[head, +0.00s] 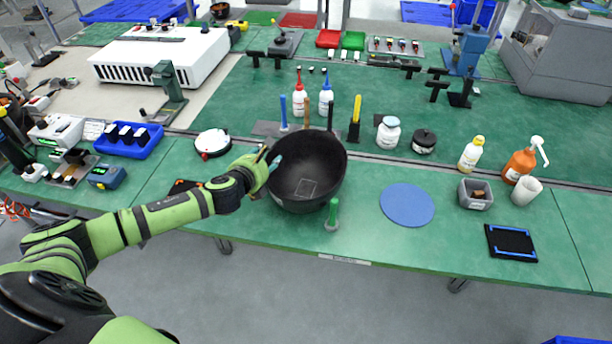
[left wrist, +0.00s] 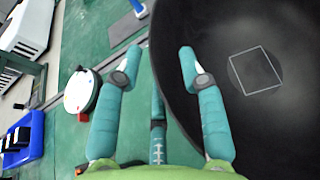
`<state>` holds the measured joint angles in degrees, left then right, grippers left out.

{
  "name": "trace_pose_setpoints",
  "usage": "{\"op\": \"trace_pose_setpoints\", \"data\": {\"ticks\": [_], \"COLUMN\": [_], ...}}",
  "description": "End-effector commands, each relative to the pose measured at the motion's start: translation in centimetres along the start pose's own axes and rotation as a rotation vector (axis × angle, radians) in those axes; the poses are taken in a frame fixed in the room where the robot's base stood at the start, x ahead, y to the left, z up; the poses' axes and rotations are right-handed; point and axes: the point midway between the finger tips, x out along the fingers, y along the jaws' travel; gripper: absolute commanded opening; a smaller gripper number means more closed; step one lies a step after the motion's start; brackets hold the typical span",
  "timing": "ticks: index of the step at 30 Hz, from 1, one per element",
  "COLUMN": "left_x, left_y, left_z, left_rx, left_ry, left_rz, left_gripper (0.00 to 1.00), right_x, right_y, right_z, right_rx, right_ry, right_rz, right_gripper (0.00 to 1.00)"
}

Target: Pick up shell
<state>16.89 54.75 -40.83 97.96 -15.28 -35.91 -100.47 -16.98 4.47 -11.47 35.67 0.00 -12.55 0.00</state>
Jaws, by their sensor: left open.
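The shell (head: 318,165) is a large black bowl, open side up, on the green bench. It also fills the right of the left wrist view (left wrist: 275,125), with a pale square outline on its inner bottom. My left gripper (head: 270,162) is at the shell's left rim. In the left wrist view the teal fingers of my left gripper (left wrist: 158,60) are spread apart. The rim runs between them, with one finger outside and the other over the shell's inside. Contact cannot be told. My right gripper does not show.
A green-handled tool (head: 333,213) stands close in front of the shell. A white round device (head: 212,143) is to its left, and a blue disc (head: 407,205) lies to its right. Bottles (head: 326,101) and upright handles stand behind it. The bench front is mostly clear.

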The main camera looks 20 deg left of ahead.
Motion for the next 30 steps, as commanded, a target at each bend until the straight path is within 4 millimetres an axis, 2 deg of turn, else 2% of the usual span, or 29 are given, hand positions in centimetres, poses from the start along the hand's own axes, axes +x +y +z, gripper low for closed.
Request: {"op": "trace_pose_setpoints", "data": {"ticks": [5, 8, 9, 23, 30], "left_x": [0.0, 0.0, 0.0, -0.1, -0.7], "left_y": [0.0, 0.0, 0.0, 0.0, 0.1], "left_z": [0.0, 0.0, 0.0, -0.1, 1.6], "left_rx": [0.0, 0.0, 0.0, 0.002, 0.005], "left_ry": [0.0, 0.0, 0.0, 0.002, -0.002], "left_rz": [0.0, 0.0, 0.0, 0.0, 0.001], "left_gripper": [0.4, 0.04, 0.0, 0.0, 0.0], "right_x": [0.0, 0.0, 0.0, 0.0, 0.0], "right_y": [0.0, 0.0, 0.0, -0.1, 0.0], "right_z": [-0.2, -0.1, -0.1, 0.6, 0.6], "right_rx": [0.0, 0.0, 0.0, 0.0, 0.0], "right_ry": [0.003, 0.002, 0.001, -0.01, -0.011], "right_rz": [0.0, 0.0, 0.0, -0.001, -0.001], "right_gripper": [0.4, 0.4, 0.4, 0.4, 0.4]}}
